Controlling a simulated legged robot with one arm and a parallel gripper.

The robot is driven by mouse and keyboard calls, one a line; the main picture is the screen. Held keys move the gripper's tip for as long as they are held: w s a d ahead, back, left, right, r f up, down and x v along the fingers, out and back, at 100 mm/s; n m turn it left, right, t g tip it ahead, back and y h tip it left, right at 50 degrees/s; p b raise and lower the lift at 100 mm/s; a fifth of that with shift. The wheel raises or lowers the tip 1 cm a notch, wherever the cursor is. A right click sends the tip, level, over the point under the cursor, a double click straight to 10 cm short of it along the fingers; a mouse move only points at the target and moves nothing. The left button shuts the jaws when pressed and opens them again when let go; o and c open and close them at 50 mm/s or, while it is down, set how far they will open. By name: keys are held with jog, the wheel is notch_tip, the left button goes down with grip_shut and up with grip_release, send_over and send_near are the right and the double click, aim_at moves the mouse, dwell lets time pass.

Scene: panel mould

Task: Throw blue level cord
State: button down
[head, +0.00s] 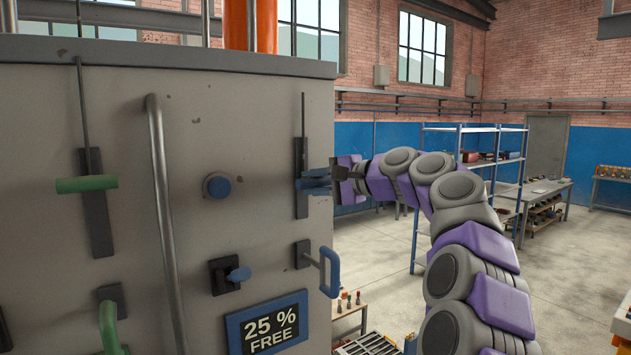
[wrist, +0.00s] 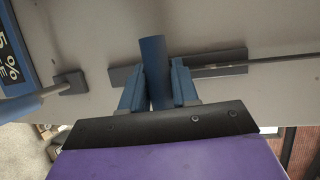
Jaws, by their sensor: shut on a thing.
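The blue level cord is a blue bar handle in a dark vertical slot plate (head: 302,205) with a thin rod above it, near the right edge of the grey panel (head: 200,120). In the wrist view the blue handle (wrist: 153,58) stands between the two blue fingers of my gripper (wrist: 156,88). My gripper (head: 322,183) is shut on the handle, reaching in from the right in the head view. The fingers hide part of the handle. The slot plate also shows behind it in the wrist view (wrist: 222,64).
A green handle (head: 87,184) in a similar slot and a vertical grey bar (head: 162,190) are on the left. A blue knob (head: 217,186), blue pull handle (head: 329,272) and "25 % FREE" sign (head: 268,325) are nearby. Open floor lies right, with shelves (head: 478,128) behind.

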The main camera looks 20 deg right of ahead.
jog(key=shift+r+p, duration=2.25)
jog(key=shift+r, duration=0.2)
jog(key=c, duration=0.9)
grip_release()
jog(key=shift+a, duration=0.1)
jog(key=v, duration=1.7)
jog(key=shift+b, duration=0.4)
jog(key=shift+s, duration=0.15)
